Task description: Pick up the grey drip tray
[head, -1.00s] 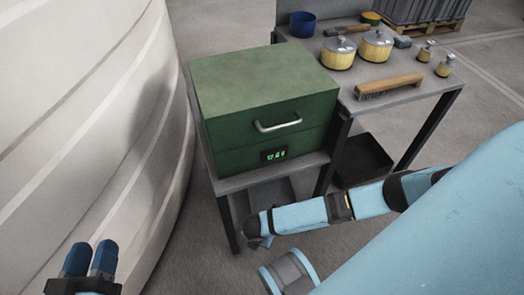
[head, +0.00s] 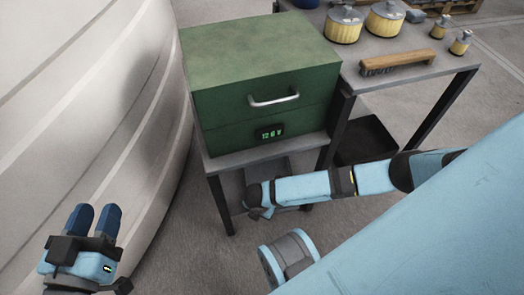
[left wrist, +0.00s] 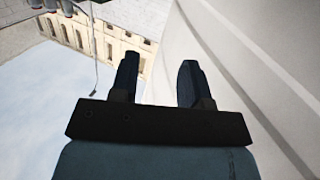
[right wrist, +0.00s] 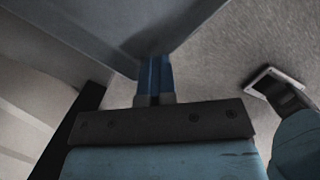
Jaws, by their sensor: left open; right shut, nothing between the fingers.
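A grey tray-like shape, likely the drip tray (head: 265,171), shows partly below the green cabinet, between the stand's legs. The stand top and my right arm cover much of it. My right gripper's fingers are hidden in the head view, behind the wrist near the stand's front. In the right wrist view my right gripper (right wrist: 155,78) is shut and empty, its blue fingertips close to a large grey panel (right wrist: 125,30). I cannot tell whether that panel is the tray, or if they touch. My left gripper (head: 93,222) is open and empty by the white tank, also in the left wrist view (left wrist: 160,75).
The green cabinet (head: 262,85) stands on a dark metal stand (head: 222,205). A bench on the right holds yellow filters (head: 386,20) and a brush (head: 397,62); a black tray (head: 368,138) lies below. The curved white tank (head: 125,110) fills the left.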

